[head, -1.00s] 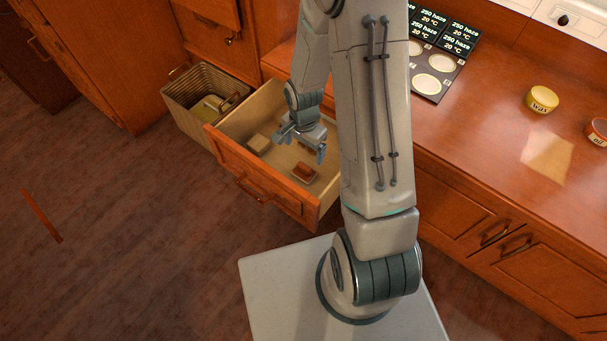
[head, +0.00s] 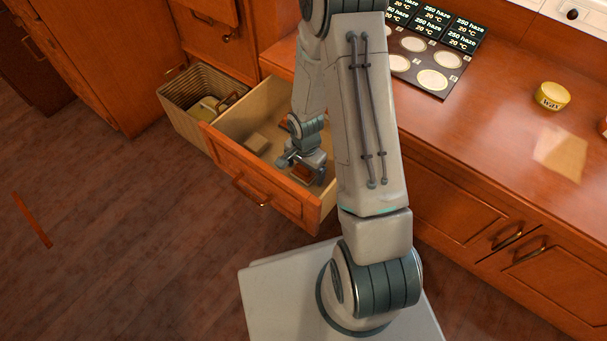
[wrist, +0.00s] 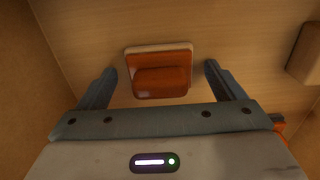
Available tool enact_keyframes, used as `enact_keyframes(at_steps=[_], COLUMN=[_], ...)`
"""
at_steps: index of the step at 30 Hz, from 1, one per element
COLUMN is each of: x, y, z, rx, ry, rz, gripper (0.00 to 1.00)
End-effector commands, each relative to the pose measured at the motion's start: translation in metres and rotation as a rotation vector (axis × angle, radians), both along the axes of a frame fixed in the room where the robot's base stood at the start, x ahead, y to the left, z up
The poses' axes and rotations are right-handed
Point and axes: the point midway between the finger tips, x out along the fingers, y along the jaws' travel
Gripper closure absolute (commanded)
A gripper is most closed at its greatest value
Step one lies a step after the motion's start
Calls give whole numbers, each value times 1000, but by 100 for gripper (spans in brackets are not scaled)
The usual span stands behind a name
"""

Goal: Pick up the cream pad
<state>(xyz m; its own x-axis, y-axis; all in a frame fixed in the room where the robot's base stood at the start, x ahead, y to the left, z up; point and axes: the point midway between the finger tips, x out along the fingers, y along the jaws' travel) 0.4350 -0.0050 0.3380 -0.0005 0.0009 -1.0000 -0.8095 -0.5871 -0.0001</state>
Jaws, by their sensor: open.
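In the open drawer (head: 232,152), a red-brown block on a thin cream base (wrist: 158,47) lies flat; it partly shows beneath my gripper in the head view (head: 302,175). A plain cream or tan block (head: 256,143) lies apart, left of my gripper; it also shows at the right edge of the wrist view (wrist: 306,52). I cannot tell for sure which is the cream pad. My gripper (head: 301,170) is open and empty, pointing down into the drawer. In the wrist view its fingers (wrist: 160,72) stand either side of the red-brown block, with gaps on both sides.
Another orange-brown item (head: 285,123) lies farther back in the drawer, partly hidden by my arm. A ribbed basket (head: 185,88) with things inside stands beyond the drawer. The counter (head: 480,120) at right carries a yellow wax tin (head: 552,96) and a dark panel (head: 432,62) with pale discs.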

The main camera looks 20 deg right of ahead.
Motion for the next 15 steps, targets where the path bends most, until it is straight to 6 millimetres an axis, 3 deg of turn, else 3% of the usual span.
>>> enact_keyframes(at_steps=[4, 9, 15], x=[0, 0, 0], y=[0, 0, 0], z=[1, 1, 2], rx=[-1, -1, -1], ry=[-1, -1, -1], rz=[0, 1, 1], gripper=[11, 58, 64])
